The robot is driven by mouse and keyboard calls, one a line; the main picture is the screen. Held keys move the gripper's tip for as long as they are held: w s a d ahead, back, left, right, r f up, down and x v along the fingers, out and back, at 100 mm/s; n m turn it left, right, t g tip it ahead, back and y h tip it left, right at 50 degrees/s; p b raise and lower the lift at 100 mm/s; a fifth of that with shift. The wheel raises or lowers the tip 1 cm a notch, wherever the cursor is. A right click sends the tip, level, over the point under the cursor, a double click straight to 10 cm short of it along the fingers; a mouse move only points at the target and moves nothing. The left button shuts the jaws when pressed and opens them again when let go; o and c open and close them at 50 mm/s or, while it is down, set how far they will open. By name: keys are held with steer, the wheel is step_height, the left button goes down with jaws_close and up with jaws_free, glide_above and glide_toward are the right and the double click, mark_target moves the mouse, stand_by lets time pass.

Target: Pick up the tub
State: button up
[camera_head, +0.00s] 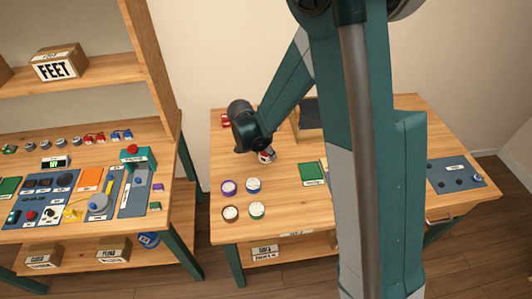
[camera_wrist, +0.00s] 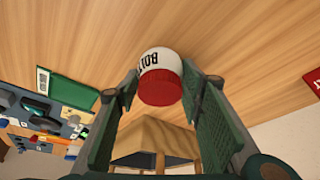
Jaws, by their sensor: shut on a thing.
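The tub (camera_wrist: 160,88) is red and white with a dark label that starts "BOLT". In the wrist view it sits between the two fingers of my gripper (camera_wrist: 163,80), which is shut on it. In the head view the tub (camera_head: 267,157) shows small at the end of my gripper (camera_head: 264,151), over the back left part of the wooden table (camera_head: 290,215). I cannot tell whether its base touches the table.
A green panel (camera_head: 313,173) lies to the right. A wooden box (camera_wrist: 155,140) shows in the wrist view. A cluttered workbench (camera_head: 165,200) stands left.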

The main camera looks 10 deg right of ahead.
steer(key=shift+r+p, duration=0.7)
steer(key=shift+r, duration=4.15)
steer(key=shift+r, duration=0.15)
steer(key=shift+r, duration=0.55)
step_height(320, 180, up, 12)
steer(key=w+d+n, duration=0.1)
steer(key=w+d, duration=0.4)
steer(key=d, duration=0.5)
steer(key=w+d, duration=0.4)
steer(key=d, duration=0.6)
steer(key=w+d+n, duration=0.1)
steer(key=w+d, duration=0.4)
steer(key=d, duration=0.5)
step_height(320, 180, down, 12)
steer(key=shift+s+a+r+t, duration=0.15)
steer(key=shift+a+t, duration=0.15)
steer(key=shift+a, duration=0.1)
